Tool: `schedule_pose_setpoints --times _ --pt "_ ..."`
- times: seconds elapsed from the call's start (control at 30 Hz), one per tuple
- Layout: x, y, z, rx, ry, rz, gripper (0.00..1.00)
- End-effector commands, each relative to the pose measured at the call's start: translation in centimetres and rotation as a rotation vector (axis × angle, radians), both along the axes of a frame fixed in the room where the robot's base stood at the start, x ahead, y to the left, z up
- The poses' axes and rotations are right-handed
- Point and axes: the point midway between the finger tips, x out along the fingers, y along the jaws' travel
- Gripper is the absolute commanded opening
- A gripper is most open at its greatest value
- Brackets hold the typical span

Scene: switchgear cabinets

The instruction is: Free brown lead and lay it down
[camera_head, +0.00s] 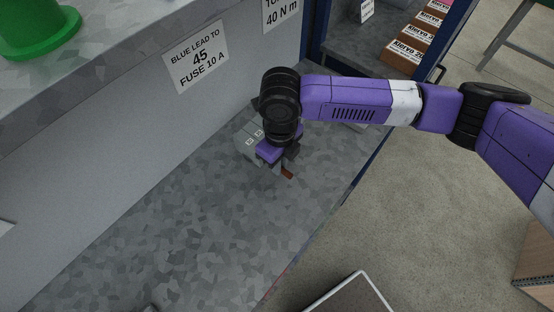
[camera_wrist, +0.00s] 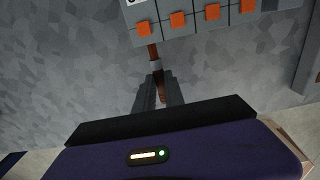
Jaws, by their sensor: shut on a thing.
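The brown lead (camera_wrist: 153,52) shows in the wrist view between the grey terminal block (camera_wrist: 205,32) and my fingers. Its upper end meets the block's lower edge below the orange buttons; whether it is seated inside I cannot tell. My gripper (camera_wrist: 158,78) is shut on the lead, with one dark finger on each side. In the head view a short brown piece of the lead (camera_head: 287,173) sticks out beside my gripper (camera_head: 280,160). The terminal block (camera_head: 247,140) is partly hidden behind my wrist there.
A back panel carries a "BLUE LEAD TO 45" label (camera_head: 197,58). A green round object (camera_head: 38,30) stands on the upper ledge. Labelled boxes (camera_head: 408,50) stand at the upper right.

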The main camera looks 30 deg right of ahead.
Motion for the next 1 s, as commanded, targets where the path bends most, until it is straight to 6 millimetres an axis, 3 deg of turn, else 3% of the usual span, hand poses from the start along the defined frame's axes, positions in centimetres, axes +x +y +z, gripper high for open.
schedule_pose_setpoints --times 1.0 --pt "-3.5 -1.1 0.0 0.000 0.000 0.001 0.00"
